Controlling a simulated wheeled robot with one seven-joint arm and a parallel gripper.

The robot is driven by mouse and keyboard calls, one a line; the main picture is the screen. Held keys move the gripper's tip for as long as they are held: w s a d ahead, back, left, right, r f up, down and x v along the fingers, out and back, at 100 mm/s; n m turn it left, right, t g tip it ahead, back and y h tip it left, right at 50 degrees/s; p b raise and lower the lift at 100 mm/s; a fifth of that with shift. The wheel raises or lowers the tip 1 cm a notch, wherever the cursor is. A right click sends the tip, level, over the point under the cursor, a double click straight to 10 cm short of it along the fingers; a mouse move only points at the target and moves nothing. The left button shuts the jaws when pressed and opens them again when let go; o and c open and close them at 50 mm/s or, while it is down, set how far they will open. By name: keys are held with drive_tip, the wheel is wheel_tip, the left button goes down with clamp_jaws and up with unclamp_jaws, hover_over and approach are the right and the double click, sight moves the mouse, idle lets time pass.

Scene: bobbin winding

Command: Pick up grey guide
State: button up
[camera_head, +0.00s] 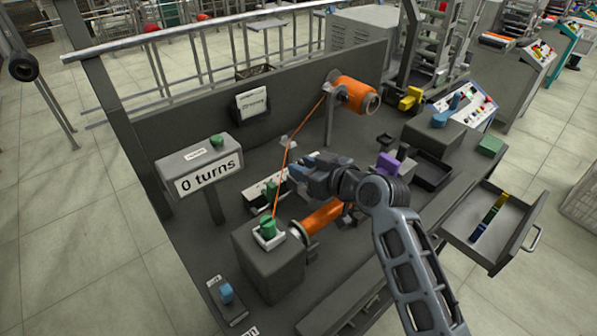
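A small pale grey piece (288,142) stands at the bend of the orange thread and may be the grey guide; it is too small to be sure. My gripper (296,168) reaches leftward over the bench, just below that piece in the picture. Its tips show blue parts, and I cannot tell whether these are fingers or a held thing. The thread (281,175) runs from the orange spool (356,94) past the pale piece to a green piece (268,228) on a grey block. My arm hides part of the bench.
An orange roller (323,217) lies below my gripper. A purple block (388,163) is to its right. A sign reading "0 turns" (209,178) stands at left. An open drawer (512,216) juts out at right. A back panel (330,75) bounds the bench.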

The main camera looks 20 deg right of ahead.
clamp_jaws()
